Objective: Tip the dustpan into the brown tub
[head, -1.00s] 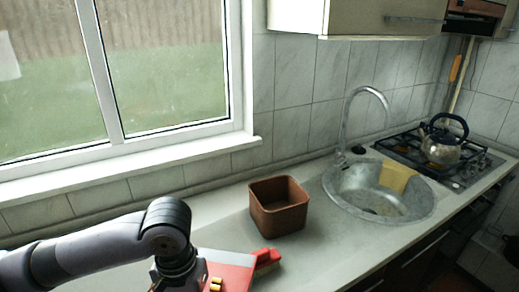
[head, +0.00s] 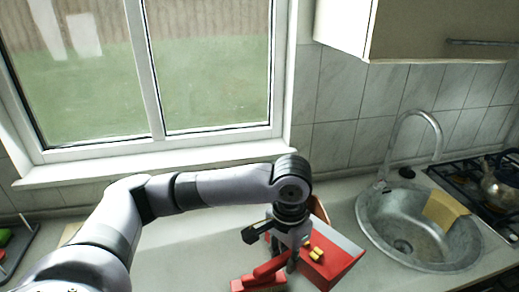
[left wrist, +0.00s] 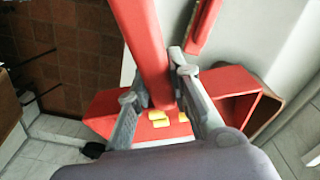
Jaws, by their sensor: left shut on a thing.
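The red dustpan (head: 336,268) with a grey lip is held above the counter by my left gripper (head: 290,252), whose fingers are closed on its handle. Yellow pieces (head: 316,254) lie on the pan. The left wrist view shows the fingers (left wrist: 158,85) on the red handle (left wrist: 144,38), with the yellow pieces (left wrist: 158,118) in the pan beyond. The brown tub (head: 320,209) is mostly hidden behind my gripper and the pan; its brown wall (left wrist: 268,112) shows beside the pan in the left wrist view. I cannot tell how far the pan overlaps the tub.
A red brush (head: 244,284) lies on the counter (head: 185,250), left of the pan. The metal sink (head: 405,235) with its faucet is to the right, a kettle (head: 503,180) on the stove beyond. A window is behind. The counter left of my gripper is mostly clear.

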